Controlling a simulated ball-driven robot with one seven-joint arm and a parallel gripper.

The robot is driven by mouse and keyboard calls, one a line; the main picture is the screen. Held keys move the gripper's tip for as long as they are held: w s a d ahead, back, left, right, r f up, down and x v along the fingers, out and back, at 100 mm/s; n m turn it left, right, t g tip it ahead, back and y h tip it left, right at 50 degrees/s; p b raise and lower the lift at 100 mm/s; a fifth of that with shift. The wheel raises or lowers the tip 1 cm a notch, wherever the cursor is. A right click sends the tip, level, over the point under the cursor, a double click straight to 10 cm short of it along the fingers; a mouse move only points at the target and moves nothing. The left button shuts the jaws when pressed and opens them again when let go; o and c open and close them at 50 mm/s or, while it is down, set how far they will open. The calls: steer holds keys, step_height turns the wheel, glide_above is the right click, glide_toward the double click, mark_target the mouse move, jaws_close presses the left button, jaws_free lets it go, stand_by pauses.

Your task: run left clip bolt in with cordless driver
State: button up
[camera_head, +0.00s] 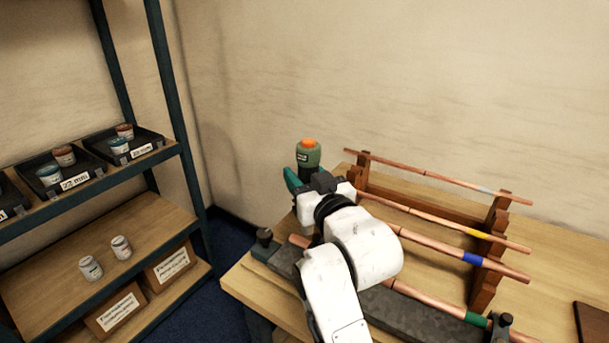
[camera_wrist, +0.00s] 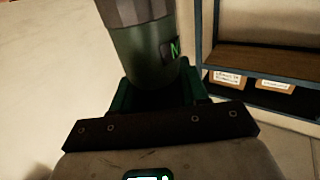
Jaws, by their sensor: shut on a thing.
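My gripper (camera_head: 306,180) is shut on the cordless driver (camera_head: 308,154), a green body with an orange top. It holds the driver upright near the left end of the bench. In the wrist view, the driver (camera_wrist: 146,50) stands between the green fingers of my gripper (camera_wrist: 155,92). A dark knob-like fitting (camera_head: 264,238) sits at the left end of the dark grey block (camera_head: 404,314), left of and below the driver in the picture. I cannot tell whether it is the left clip bolt. The driver's working end is hidden.
Several copper pipes with coloured bands (camera_head: 472,258) lie across a wooden rack (camera_head: 488,255). Another dark fitting (camera_head: 503,321) sits at the block's right end. A shelf unit (camera_head: 98,240) with trays and tins stands left, beyond a floor gap. My arm hides part of the block.

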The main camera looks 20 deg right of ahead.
steer(key=shift+f+b, duration=2.25)
steer(key=shift+f, duration=1.1)
stand_by(1.6)
steer(key=shift+r+p, duration=2.6)
steer(key=shift+r, duration=0.5)
